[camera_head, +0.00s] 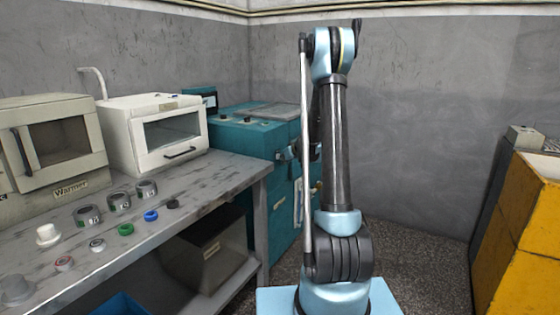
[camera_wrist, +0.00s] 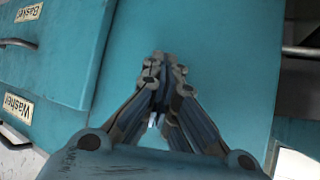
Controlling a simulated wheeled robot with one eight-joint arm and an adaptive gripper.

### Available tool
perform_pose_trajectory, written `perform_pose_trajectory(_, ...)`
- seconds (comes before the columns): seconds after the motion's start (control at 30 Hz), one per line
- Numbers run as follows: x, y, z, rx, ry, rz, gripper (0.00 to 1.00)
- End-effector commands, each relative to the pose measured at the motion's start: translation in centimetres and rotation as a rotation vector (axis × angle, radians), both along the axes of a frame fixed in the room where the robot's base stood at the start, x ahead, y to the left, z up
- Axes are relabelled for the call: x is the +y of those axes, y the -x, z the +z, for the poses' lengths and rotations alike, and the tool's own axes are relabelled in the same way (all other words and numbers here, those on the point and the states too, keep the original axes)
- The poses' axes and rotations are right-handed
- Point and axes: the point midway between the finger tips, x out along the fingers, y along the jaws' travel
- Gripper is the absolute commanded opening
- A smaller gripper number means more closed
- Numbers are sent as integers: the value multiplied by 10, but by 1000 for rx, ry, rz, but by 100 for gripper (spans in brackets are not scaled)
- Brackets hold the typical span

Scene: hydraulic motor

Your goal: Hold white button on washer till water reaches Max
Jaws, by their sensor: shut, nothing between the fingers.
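The teal washer (camera_head: 230,136) stands in the corner behind the end of the workbench. Its panels fill much of the wrist view, where a "Washer" label (camera_wrist: 17,107) and a "Basket" label (camera_wrist: 29,12) show at the left. My gripper (camera_wrist: 165,60) is shut and empty, its fingertips together in front of a plain teal surface. I cannot tell whether they touch it. A small bright patch shows between the finger links, but I cannot tell what it is. I cannot pick out the white button or a water level with Max mark in either view.
The grey workbench (camera_head: 215,172) at the left holds a beige warmer (camera_head: 88,168), a white oven-like box (camera_head: 128,150) and several small rings and fittings. A dark box (camera_head: 208,245) sits below. A yellow cabinet (camera_head: 520,235) stands at the right. Floor is open between.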

Motion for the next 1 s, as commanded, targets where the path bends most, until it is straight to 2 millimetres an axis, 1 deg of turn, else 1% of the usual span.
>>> perform_pose_trajectory(0.4,-12,9,0,0,-1,-1,0)
perform_pose_trajectory(0.77,-13,10,0,0,0,0,0)
perform_pose_trajectory(1.0,-25,18,0,1,0,-3,0)
